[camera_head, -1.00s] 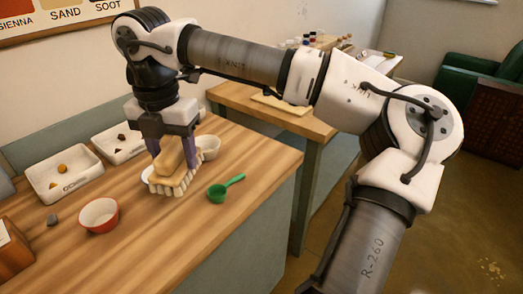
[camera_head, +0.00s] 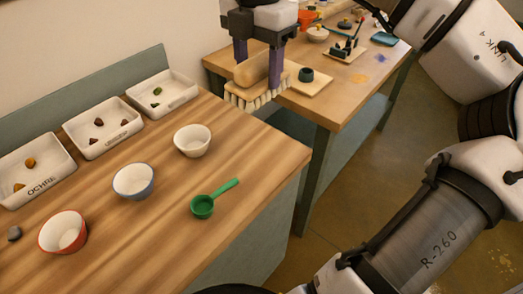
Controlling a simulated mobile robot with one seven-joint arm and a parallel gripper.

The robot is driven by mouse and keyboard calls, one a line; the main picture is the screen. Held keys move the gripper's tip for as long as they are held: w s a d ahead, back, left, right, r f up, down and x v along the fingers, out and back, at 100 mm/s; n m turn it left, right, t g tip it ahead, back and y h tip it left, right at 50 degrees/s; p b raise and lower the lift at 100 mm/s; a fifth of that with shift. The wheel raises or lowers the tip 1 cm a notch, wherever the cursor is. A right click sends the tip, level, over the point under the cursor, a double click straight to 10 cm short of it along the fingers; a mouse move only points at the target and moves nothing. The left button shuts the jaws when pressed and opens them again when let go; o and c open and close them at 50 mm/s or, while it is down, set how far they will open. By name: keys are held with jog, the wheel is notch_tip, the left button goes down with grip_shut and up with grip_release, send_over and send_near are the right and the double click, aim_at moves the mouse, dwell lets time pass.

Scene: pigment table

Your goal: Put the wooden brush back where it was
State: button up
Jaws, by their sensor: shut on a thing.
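The wooden brush (camera_head: 254,76) has a tan wooden body and a row of pale bristles pointing down. My gripper (camera_head: 257,62) is shut on the brush's wooden body, with one dark finger on each side. The brush is at the top middle of the view, apparently held in the air near the far right corner of the near table (camera_head: 150,215). It partly overlaps a pale board (camera_head: 310,87) on the second table in the picture. I cannot tell the exact gap beneath the bristles.
White trays with small lumps line the back of the near table, such as the ochre tray (camera_head: 50,180). Bowls with white (camera_head: 192,140), blue (camera_head: 133,181) and red rims (camera_head: 62,232) and a green scoop (camera_head: 203,205) stand in front. A dark pot (camera_head: 306,74) is on the second table (camera_head: 352,90).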

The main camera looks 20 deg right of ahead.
jog(key=shift+d+f, duration=0.1)
jog(key=shift+f, duration=0.15)
notch_tip(320, 180, down, 18)
jog(key=p, duration=0.2)
jog(key=shift+f+p, duration=0.25)
jog(key=shift+p, duration=0.1)
jog(key=shift+f, duration=0.4)
jog(key=shift+f+b, duration=0.2)
jog(key=shift+b, duration=0.1)
jog(key=o, duration=1)
jog(key=shift+c, duration=0.2)
jog(key=shift+r, duration=0.15)
jog(key=shift+r+p, duration=0.2)
jog(key=shift+p, duration=0.25)
notch_tip(320, 180, up, 12)
jog(key=b, duration=0.2)
jog(key=shift+b, duration=0.4)
